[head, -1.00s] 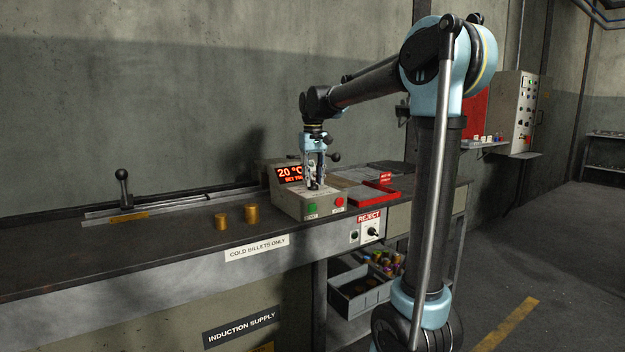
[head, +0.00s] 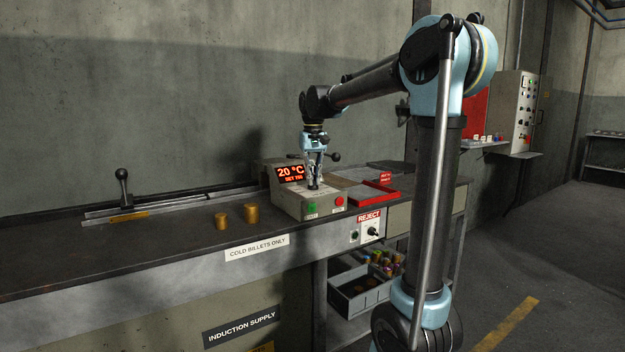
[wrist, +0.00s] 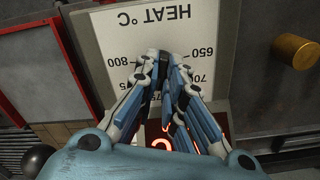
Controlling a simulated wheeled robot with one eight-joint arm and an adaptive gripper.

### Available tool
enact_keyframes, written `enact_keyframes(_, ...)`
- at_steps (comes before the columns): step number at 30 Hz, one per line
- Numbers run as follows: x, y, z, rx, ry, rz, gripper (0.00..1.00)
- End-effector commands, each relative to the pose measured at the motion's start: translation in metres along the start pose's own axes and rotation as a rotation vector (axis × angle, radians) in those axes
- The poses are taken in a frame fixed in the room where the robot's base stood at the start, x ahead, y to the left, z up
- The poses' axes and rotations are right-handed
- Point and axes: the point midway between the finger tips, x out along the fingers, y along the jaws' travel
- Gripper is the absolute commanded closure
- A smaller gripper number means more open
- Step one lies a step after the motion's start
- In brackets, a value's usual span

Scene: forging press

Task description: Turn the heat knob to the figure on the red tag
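The heat knob (wrist: 163,66) is a small dark piece, mostly hidden between my fingertips, on the pale "HEAT °C" dial plate (wrist: 120,45). The dial figures 800, 650 and part of a 70- figure show around it, upside down. My gripper (head: 314,186) points down at the control box (head: 300,205); in the wrist view my gripper (wrist: 166,58) has its fingers closed in on the knob. The lit display (head: 290,174) reads 20 °C, with a small set figure that looks like 700. The red tag (head: 385,177) stands behind the red tray; its print is too small to read.
Green (head: 311,208) and red (head: 339,201) buttons sit on the box front. Two brass billets (head: 221,221) stand left of it. A red tray (head: 376,194) lies to the right. A lever (head: 123,186) stands far left. The bench front left is clear.

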Motion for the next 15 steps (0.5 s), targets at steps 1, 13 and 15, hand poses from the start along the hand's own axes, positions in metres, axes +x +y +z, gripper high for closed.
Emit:
enact_keyframes(1,-0.0003,0.0004,-0.0004,0.000,0.000,0.001,0.80)
enact_keyframes(13,-0.0011,0.0000,-0.0001,-0.001,0.000,0.000,0.71)
enact_keyframes(15,-0.0043,0.0000,-0.0002,-0.001,0.000,0.000,0.71)
